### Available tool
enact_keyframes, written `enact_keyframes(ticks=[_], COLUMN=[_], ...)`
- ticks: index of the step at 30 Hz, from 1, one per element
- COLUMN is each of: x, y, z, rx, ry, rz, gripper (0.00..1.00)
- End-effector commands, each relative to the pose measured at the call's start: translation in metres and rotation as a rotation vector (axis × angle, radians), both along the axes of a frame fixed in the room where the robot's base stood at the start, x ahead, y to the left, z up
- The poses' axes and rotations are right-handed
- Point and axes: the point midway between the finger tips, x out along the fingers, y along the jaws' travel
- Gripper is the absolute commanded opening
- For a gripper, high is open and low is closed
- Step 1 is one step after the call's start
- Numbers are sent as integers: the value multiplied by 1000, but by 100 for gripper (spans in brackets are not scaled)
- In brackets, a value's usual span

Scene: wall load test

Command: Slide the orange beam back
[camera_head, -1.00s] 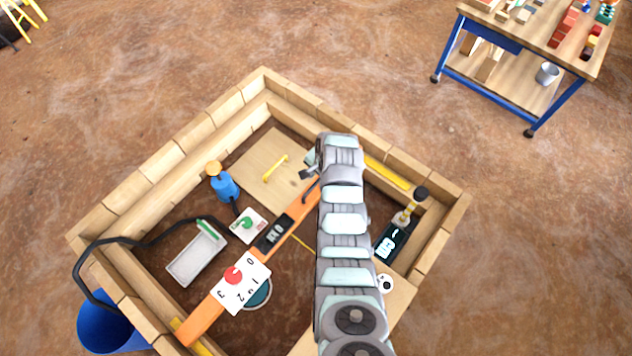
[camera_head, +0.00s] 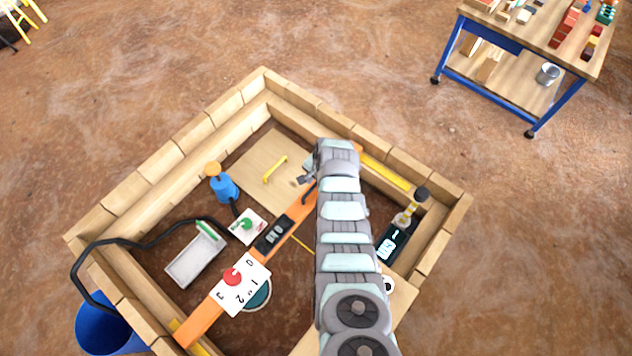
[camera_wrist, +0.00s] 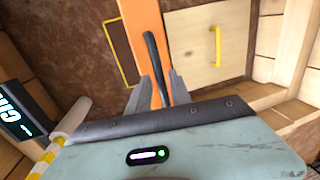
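The orange beam (camera_head: 206,322) lies diagonally across the wooden-walled pit, from the front left toward the back right. It carries a black display (camera_head: 273,235) and a black bar handle (camera_head: 309,192). My gripper (camera_head: 306,180) is at the handle near the beam's back part. In the wrist view, the handle (camera_wrist: 153,55) runs between the two grey fingers of my gripper (camera_wrist: 160,76). The fingers look apart, with gaps beside the handle. The beam (camera_wrist: 143,20) extends away beyond them. My arm hides part of the beam's right side in the head view.
A white number card with a red knob (camera_head: 233,277) sits at the beam. A wooden panel with a yellow handle (camera_head: 275,169), a blue pump (camera_head: 224,187) and a grey tray (camera_head: 196,258) lie left of it. A black display box (camera_head: 393,241) stands right.

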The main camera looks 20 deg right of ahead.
Motion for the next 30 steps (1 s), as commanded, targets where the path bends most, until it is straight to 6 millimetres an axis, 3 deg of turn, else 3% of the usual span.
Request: enact_keyframes(ticks=[9, 30], x=[0, 0], y=[0, 0], z=[0, 0], rx=[0, 0], ry=[0, 0], rz=[0, 0], gripper=[0, 0])
